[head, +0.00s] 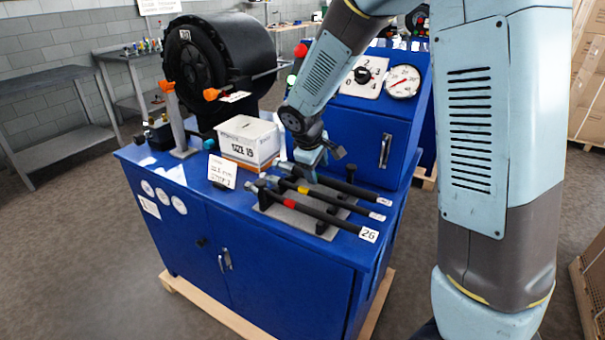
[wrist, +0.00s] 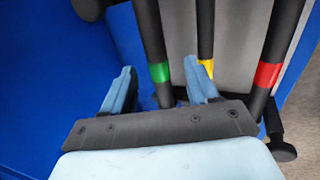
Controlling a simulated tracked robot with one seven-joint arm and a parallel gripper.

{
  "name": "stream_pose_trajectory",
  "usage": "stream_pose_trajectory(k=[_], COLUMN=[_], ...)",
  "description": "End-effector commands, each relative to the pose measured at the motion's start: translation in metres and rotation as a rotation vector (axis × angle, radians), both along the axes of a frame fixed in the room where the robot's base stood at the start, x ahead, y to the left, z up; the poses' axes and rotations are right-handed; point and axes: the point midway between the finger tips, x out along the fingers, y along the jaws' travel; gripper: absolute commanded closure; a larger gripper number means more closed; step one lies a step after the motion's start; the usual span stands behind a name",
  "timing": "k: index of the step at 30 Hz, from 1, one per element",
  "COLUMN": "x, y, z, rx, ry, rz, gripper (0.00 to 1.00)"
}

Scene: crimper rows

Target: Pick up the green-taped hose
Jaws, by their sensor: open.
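The green-taped hose is a black hose with a green band (wrist: 160,73). In the head view it is the farthest hose (head: 352,188) of three on a grey rack, its band hidden by my gripper. My gripper (wrist: 159,66) is open and empty, over the hoses. The yellow-taped hose (wrist: 205,66) passes behind the right finger. The red-taped hose (wrist: 268,75) lies farther right.
The grey rack (head: 268,209) sits on the blue cabinet (head: 250,268). A black crimper drum (head: 235,60) and a blue control box (head: 360,140) stand behind.

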Motion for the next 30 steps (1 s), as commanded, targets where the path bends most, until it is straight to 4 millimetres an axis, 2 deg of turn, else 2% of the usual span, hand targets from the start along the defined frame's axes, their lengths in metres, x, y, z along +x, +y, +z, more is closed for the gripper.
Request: stream_pose_trajectory(k=[9,19,30], x=[0.013,0.015,0.015], y=[-0.013,-0.014,-0.014], z=[-0.035,-0.04,-0.04], rx=[-0.002,0.0,0.0], ry=[0.002,-0.001,0.0], rz=[-0.001,-0.001,-0.002], gripper=[0.41,0.41,0.76])
